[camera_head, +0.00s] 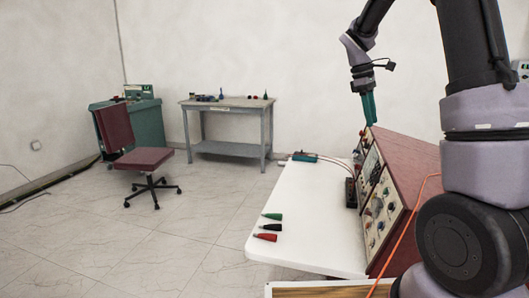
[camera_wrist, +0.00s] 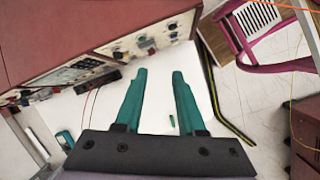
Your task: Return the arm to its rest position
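My gripper (camera_head: 370,108) hangs from my arm at the upper right of the head view, above the red instrument console. In the wrist view its two green fingers (camera_wrist: 158,82) are apart with nothing between them. The fingertips look close to the console's top edge in the head view; I cannot tell the exact gap.
The red console (camera_head: 408,166) stands on a white table (camera_head: 310,215). Green (camera_head: 272,216), black (camera_head: 266,237) and red (camera_head: 270,227) connectors lie at the table's left edge. A chair (camera_head: 143,158) and a grey workbench (camera_head: 228,104) stand far left, with open floor between.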

